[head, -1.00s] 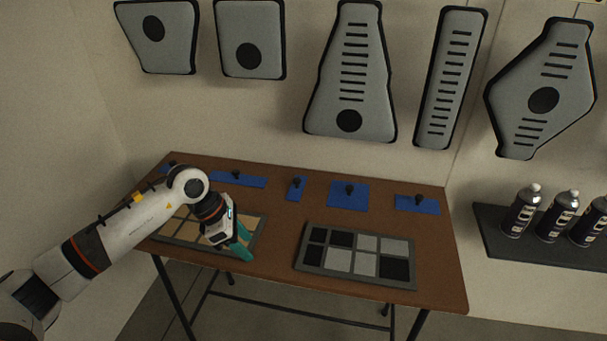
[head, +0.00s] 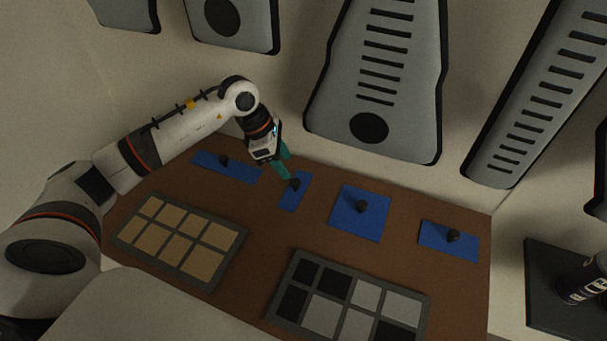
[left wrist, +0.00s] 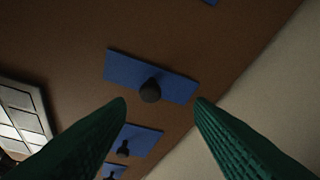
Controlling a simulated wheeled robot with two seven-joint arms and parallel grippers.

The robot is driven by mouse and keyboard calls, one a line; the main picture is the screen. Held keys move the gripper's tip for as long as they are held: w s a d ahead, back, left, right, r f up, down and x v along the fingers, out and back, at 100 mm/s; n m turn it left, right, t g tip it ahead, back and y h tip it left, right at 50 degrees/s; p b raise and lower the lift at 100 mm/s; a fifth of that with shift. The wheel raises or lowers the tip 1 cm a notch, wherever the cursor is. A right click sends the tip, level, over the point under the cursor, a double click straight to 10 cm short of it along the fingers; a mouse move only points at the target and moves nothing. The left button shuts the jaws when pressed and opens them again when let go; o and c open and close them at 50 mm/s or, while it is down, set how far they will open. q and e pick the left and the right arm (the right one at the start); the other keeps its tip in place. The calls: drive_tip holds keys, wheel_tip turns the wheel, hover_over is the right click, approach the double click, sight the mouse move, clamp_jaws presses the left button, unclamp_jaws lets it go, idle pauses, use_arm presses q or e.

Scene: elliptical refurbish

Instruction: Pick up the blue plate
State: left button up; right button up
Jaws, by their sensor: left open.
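Several flat blue plates with black knobs lie along the back of the brown table. A small narrow blue plate (head: 301,198) is nearest my left gripper (head: 285,168), whose teal fingers hang just above and behind its knob (head: 295,184). In the left wrist view this blue plate (left wrist: 125,70) lies ahead of the open, empty left gripper (left wrist: 160,103), its knob (left wrist: 150,91) roughly between the fingertips. The other blue plates are a long one (head: 212,167) to the left, a square one (head: 350,222) and a rectangular one (head: 465,245) to the right. My right gripper is not in view.
The table (head: 265,260) holds a tray of tan squares (head: 180,275) and a tray of black and grey squares (head: 283,322) in front. Grey panels (head: 385,95) hang on the wall behind. A dark shelf with a can (head: 583,278) is at right.

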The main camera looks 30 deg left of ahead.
sight(293, 182)
use_arm(q)
drive_tip(key=shift+s+d+f, duration=0.15)
drive_tip(key=shift+d+f, duration=0.25)
drive_tip(key=shift+f, duration=0.4)
drive_tip(key=x, duration=0.1)
drive_tip(key=p+x, duration=0.1)
drive_tip(key=x, duration=0.2)
drive_tip(key=shift+s+d+f+p, duration=0.1)
drive_tip(key=shift+s+f+p, duration=0.15)
drive_tip(key=shift+p, duration=0.1)
drive_tip(key=shift+f, duration=0.2)
drive_tip(key=c, duration=0.8)
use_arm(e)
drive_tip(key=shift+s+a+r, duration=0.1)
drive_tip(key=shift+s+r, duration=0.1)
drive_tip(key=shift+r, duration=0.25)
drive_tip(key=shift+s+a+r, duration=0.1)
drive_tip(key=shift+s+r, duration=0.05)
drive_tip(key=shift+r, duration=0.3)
